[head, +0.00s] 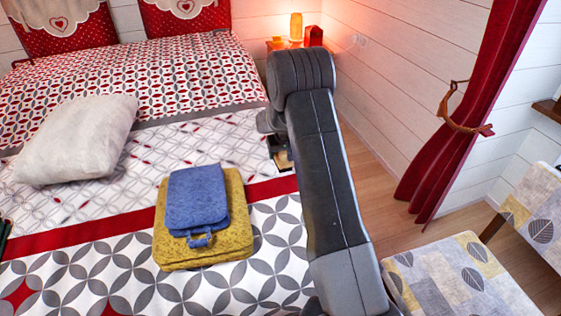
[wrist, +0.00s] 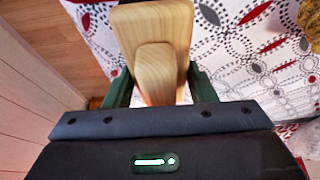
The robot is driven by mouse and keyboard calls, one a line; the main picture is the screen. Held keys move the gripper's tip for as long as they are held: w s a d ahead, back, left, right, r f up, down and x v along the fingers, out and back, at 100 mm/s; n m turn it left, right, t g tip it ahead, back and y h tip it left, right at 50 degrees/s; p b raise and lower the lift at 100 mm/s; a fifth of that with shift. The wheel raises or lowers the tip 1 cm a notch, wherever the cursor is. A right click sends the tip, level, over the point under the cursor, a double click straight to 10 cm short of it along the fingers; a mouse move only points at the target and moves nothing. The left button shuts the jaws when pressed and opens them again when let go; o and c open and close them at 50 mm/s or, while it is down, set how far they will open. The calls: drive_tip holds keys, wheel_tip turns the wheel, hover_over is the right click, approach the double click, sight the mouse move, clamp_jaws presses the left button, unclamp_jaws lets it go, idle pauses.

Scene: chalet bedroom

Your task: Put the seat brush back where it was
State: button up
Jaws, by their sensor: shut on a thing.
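The seat brush (wrist: 152,28) shows in the wrist view as a pale wooden block with a rounded wooden handle towards me. My gripper (wrist: 160,88) is shut on it, with a dark green finger on each side of the handle. The brush is over or beside the edge of the bed, with patterned bedding on its right and wood floor on its left. Its bristles are not visible. In the head view my arm hides most of the gripper, which is by the bed's right side.
A patterned chair seat (head: 455,275) is at lower right. A lamp (head: 296,28) stands at the back. Floor (head: 400,225) is free beside the wall.

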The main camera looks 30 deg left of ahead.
sight(285, 155)
drive_tip(key=shift+f, duration=1.85)
drive_tip(key=shift+f, duration=0.1)
drive_tip(key=shift+f+b, duration=0.15)
drive_tip(key=shift+b, duration=0.15)
drive_tip(key=o, duration=0.9)
drive_tip(key=shift+o, duration=0.2)
drive_tip(key=shift+r+p, duration=0.35)
drive_tip(key=v, duration=1.2)
drive_tip(key=shift+f, duration=0.1)
